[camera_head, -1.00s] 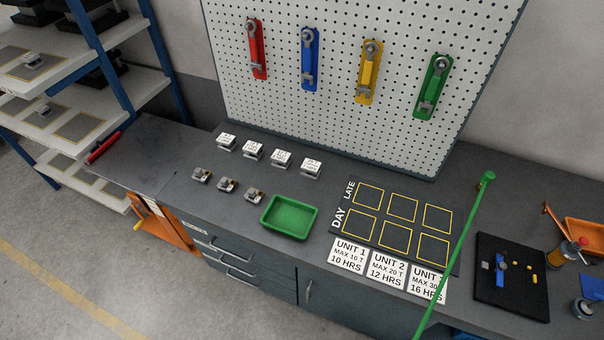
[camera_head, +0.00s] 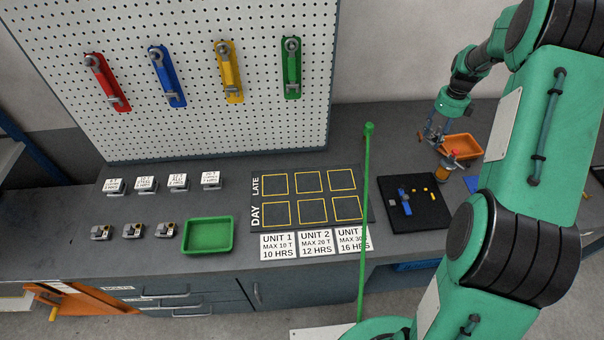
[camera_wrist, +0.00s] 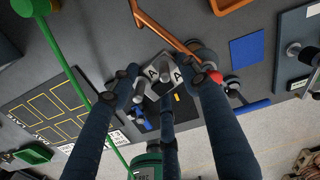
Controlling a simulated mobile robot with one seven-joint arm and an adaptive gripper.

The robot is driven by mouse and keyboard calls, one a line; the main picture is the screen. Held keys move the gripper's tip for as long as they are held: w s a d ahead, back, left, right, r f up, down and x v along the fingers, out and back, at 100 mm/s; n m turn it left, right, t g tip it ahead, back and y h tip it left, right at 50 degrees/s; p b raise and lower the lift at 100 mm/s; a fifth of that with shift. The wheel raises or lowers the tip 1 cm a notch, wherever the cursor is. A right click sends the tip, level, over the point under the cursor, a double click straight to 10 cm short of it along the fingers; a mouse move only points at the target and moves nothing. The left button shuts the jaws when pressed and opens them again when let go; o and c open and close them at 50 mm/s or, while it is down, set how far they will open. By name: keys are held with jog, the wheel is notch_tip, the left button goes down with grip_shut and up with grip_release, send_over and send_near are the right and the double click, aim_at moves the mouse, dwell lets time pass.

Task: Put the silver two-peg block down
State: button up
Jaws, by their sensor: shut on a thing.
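The silver block (camera_wrist: 152,84), with white labels marked "A" and a grey peg, sits between the fingers of my gripper (camera_wrist: 163,78) in the wrist view. The fingers close on it from both sides. Whether it has a second peg is hidden from this angle. In the head view my gripper (camera_head: 435,132) is at the right, over the bench beside the orange tray, and the block there is too small to make out. A black board (camera_head: 425,220) with a blue piece and several small yellow pieces lies on the bench in front of the gripper.
A tall green pole (camera_head: 365,230) stands left of the board. A grid of empty yellow squares (camera_head: 308,182) and a green tray (camera_head: 207,250) lie further left.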

jog(key=a+f+n, duration=0.2)
jog(key=a+n, duration=0.1)
jog(key=a, duration=1.3)
jog(key=a+f+n, duration=0.2)
jog(key=a+n, duration=0.1)
jog(key=a, duration=1.2)
jog(key=a+f+n, duration=0.3)
jog(key=a, duration=1.3)
jog(key=s+a+f+n, duration=0.1)
jog(key=s+a+n, duration=0.2)
jog(key=s+a, duration=0.4)
jog(key=s+a+f+n+b, duration=0.1)
jog(key=s+a, duration=0.6)
jog(key=a, duration=0.7)
jog(key=s+a+f+n+b, duration=0.1)
jog(key=s+a+n, duration=0.4)
jog(key=a, duration=0.6)
jog(key=shift+s+f+n, duration=0.2)
jog(key=shift+s+f, duration=0.15)
jog(key=shift+s, duration=0.35)
jog(key=shift+s+f+n, duration=0.2)
jog(key=shift+s+f, duration=0.1)
jog(key=shift+s, duration=0.4)
jog(key=shift+w, duration=0.15)
jog(key=b, duration=0.1)
send_over(198, 206)
jog(key=shift+w+a+f, duration=0.1)
jog(key=shift+f, duration=0.6)
jog(key=shift+f+b, duration=0.55)
jog(key=shift+f, duration=1.25)
